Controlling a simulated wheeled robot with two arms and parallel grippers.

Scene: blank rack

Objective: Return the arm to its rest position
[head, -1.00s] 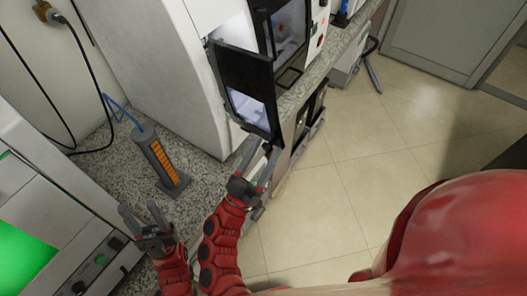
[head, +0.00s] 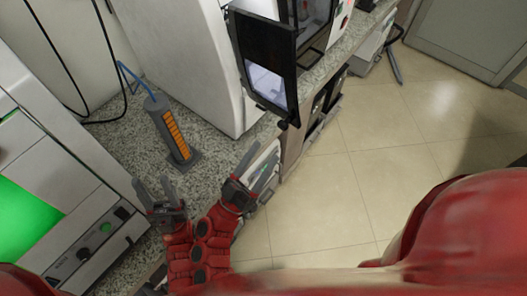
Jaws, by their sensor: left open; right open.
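My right gripper (head: 262,152) is open, fingers pointing up the picture, over the counter's front edge. No object shows between its fingers. It is below and apart from the dark-framed open door (head: 262,60) of the white machine (head: 185,55).
A grey stand with an orange strip (head: 172,132) and blue cable stands on the speckled counter (head: 215,160). A machine with a green screen (head: 25,195) is at the left. The tiled floor (head: 370,180) at the right is open.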

